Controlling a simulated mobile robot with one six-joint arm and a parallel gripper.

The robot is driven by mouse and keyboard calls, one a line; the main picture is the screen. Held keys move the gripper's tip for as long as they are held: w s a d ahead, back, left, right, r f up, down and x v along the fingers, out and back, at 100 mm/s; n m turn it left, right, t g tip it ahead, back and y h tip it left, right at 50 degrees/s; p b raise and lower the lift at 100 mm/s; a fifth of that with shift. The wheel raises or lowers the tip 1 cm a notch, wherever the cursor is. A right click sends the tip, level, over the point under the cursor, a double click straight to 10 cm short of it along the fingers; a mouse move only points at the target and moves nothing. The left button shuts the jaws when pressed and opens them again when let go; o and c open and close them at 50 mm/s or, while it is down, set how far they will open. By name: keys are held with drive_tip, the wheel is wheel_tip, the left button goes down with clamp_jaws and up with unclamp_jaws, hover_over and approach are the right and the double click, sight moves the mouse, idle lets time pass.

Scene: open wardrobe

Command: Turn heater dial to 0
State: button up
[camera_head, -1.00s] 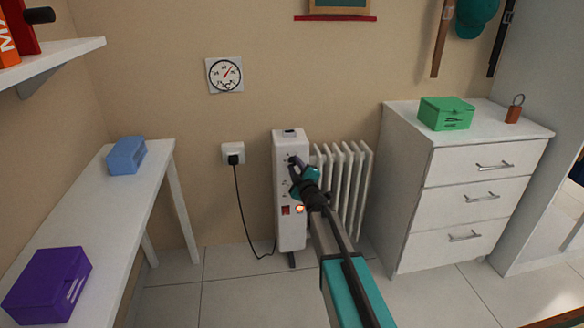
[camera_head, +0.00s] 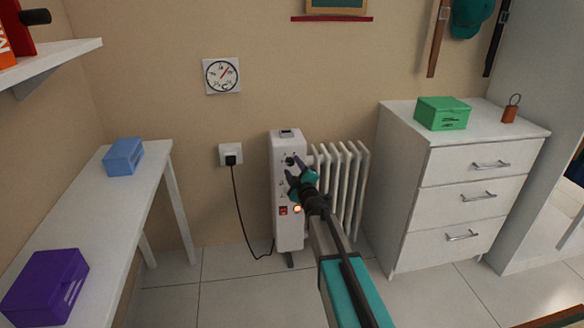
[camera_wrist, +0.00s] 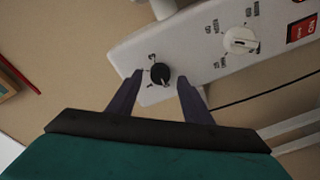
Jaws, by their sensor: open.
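The white heater (camera_head: 289,222) stands against the wall, with its control panel facing me. A round black dial (camera_head: 290,161) is near the panel's top. A white dial (camera_wrist: 240,40) sits farther along the panel. My gripper (camera_head: 297,173) is open and empty in front of the panel, just below the black dial in the head view. In the wrist view the fingers (camera_wrist: 160,88) stand apart on either side of the black dial, with no visible contact.
A lit red switch (camera_head: 283,210) is lower on the panel. A black cord runs to a wall socket (camera_head: 230,155). Heater ribs (camera_head: 340,185) and a white drawer cabinet (camera_head: 410,200) are to the right. A white table (camera_head: 95,215) is at left.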

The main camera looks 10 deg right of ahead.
drive_tip(key=s+d+p, duration=0.1)
drive_tip(key=s, duration=1.1)
drive_tip(key=shift+d, duration=0.15)
drive_tip(key=shift+s, duration=0.1)
drive_tip(key=shift+r, duration=0.2)
